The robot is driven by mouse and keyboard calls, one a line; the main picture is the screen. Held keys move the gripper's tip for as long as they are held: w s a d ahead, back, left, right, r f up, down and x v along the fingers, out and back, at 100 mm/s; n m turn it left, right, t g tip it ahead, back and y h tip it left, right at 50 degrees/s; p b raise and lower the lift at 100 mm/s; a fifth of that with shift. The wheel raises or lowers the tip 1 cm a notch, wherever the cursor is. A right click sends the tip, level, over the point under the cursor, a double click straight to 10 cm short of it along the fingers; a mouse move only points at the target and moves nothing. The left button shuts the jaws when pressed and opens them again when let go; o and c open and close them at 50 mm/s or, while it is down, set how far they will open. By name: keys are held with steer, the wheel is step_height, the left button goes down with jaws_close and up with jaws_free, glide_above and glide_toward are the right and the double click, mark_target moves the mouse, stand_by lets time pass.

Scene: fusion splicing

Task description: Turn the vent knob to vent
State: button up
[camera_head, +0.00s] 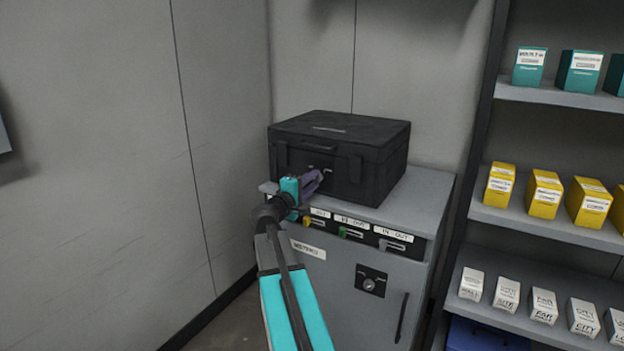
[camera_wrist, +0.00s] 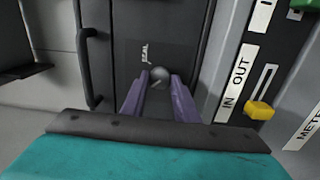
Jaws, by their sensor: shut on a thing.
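The vent knob (camera_wrist: 160,73) is a small round grey knob on the front of the black case (camera_head: 345,140). In the wrist view it sits between the tips of my gripper's purple fingers, with a small white label reading "SEAL" beside it. My gripper (camera_head: 318,177) is at the front face of the case, shut on the knob; its fingers also show in the wrist view (camera_wrist: 159,80). In the head view my gripper mostly hides the knob. I cannot make out which way the knob points.
The case stands on a grey cabinet (camera_head: 365,265) with labelled sliders, one with a yellow tab (camera_wrist: 260,110), just below my gripper. The case's dark handle (camera_wrist: 90,68) is near the fingers. A shelf rack (camera_head: 560,98) with boxes stands at right; a wall is at left.

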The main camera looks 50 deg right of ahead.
steer(key=shift+n, duration=0.3)
steer(key=o, duration=1.1)
steer(key=shift+c, duration=0.2)
steer(key=p+v, duration=0.1)
steer(key=v, duration=1.2)
steer(key=shift+a, duration=0.4)
steer(key=shift+s, duration=0.1)
